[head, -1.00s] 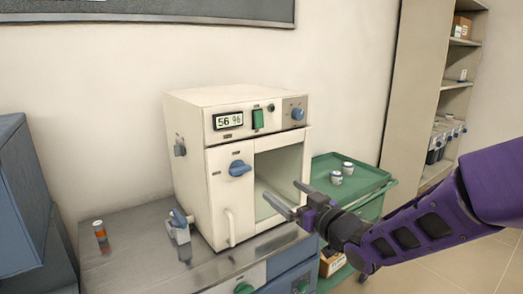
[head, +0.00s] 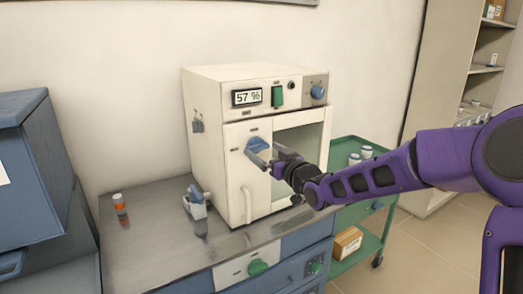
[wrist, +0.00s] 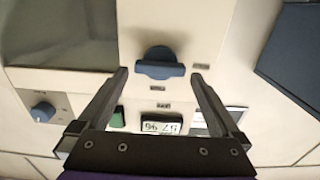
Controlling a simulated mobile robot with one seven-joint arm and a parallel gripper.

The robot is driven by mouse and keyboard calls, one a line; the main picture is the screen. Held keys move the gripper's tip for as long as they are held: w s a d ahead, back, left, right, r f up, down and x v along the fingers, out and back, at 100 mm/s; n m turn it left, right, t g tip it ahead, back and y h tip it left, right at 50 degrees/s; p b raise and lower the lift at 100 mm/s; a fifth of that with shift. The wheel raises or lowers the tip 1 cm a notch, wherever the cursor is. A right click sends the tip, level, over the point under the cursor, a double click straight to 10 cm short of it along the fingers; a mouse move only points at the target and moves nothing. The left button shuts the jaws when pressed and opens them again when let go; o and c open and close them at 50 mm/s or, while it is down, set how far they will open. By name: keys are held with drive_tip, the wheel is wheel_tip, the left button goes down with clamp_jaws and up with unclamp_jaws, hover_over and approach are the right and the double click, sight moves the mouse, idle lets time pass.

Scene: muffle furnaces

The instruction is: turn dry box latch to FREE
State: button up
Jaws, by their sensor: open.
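The dry box (head: 258,100) is a cream cabinet on the metal bench, with a display reading 57 %. Its latch (head: 258,145) is a blue knob on the left part of the front, above a white vertical handle (head: 247,205). The latch also shows in the wrist view (wrist: 160,63), with its bar lying across the picture. Small labels beside it are too small to read. My gripper (head: 262,156) is open in front of the latch. In the wrist view the fingers (wrist: 158,72) point toward the latch, one on each side, with gaps; contact cannot be told.
A blue-handled device (head: 196,203) and an orange bottle (head: 120,204) stand on the bench (head: 150,240), left of the box. A blue cabinet (head: 35,190) is at the far left. A green cart (head: 345,215) with white jars stands to the right.

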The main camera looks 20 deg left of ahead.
drive_tip(key=shift+x, duration=1.1)
drive_tip(key=c, duration=1.1)
